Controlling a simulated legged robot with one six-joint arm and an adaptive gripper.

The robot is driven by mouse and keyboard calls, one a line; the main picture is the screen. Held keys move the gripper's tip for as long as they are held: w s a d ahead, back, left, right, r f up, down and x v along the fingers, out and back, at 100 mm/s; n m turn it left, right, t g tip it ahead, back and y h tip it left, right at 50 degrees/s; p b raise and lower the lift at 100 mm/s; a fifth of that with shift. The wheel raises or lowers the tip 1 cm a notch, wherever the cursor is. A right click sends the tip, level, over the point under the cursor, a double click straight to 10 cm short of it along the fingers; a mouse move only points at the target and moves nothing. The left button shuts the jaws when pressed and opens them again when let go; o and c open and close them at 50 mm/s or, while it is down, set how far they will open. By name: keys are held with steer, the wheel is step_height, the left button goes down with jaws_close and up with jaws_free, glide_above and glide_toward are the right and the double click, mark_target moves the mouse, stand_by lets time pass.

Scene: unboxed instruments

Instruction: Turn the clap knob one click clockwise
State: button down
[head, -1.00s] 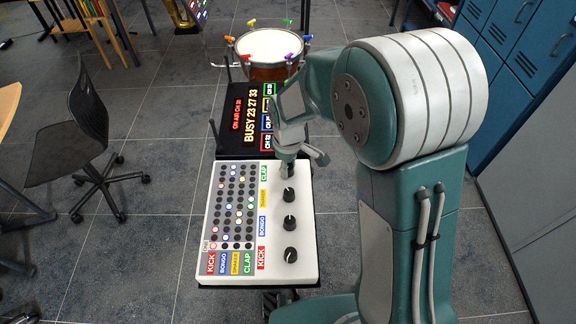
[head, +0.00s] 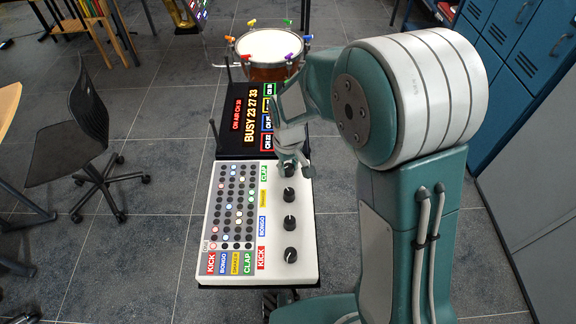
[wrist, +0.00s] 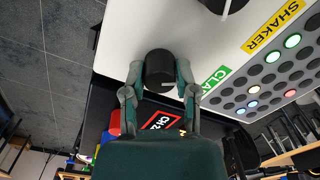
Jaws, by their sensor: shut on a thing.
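The clap knob is the black knob (wrist: 160,68) beside the green CLAP label (wrist: 216,78) in the wrist view. My gripper (wrist: 159,78) has one finger on each side of it and is shut on it. In the head view my gripper (head: 289,168) is at the far end of the knob column and largely covers the clap knob. The white panel (head: 300,270) carries the knobs; the shaker knob (head: 289,194), bongo knob (head: 290,222) and kick knob (head: 291,255) stand nearer, in a line.
A grid of buttons (head: 233,205), some lit, fills the panel's left half. A black display box (head: 225,145) with red and yellow text stands just beyond the panel, and a drum (head: 268,47) beyond that. A black chair (head: 88,125) is at the left.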

mark_target(288, 166)
stand_by(0.4)
steer(key=shift+c, duration=1.9)
jaws_free()
step_height(288, 166, up, 12)
steer(key=s+d+r+m+t, duration=0.2)
steer(key=s+d, duration=0.4)
steer(key=s, duration=0.3)
steer(key=s+d+r+m+t, duration=0.3)
steer(key=s+d+r, duration=0.3)
steer(key=s, duration=0.4)
steer(key=shift+d+r+m+t, duration=0.3)
steer(key=shift+r+m, duration=0.1)
